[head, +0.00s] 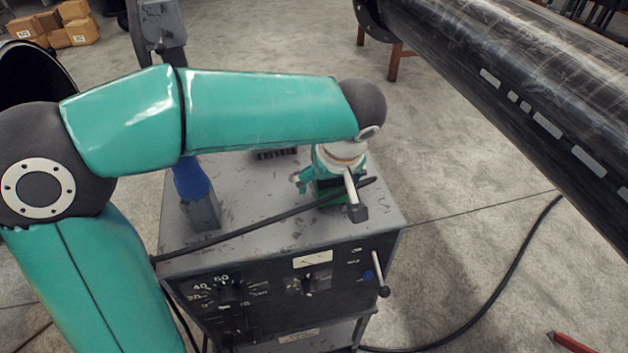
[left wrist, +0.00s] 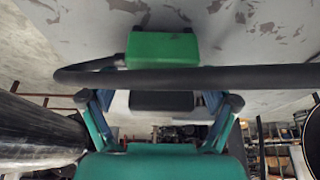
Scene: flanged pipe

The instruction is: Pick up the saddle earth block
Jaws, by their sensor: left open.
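The green block (left wrist: 163,50), which looks like the saddle earth block, is at the grey top face in the left wrist view, with a black cable (left wrist: 200,78) crossing beside it. In the head view a green part (head: 325,190), probably the same block, shows under my left gripper (head: 330,196) on the grey cabinet top, partly hidden by the gripper. My left gripper is open, with its fingers (left wrist: 158,102) spread apart in the wrist view and the block beyond them. Contact cannot be told. My right gripper is not in view.
The grey cabinet (head: 250,220) has dials and a lever (head: 381,276) on its front. A grey upright with a blue section (head: 191,178) stands on its left side. The large black pipe (head: 520,80) lies at right.

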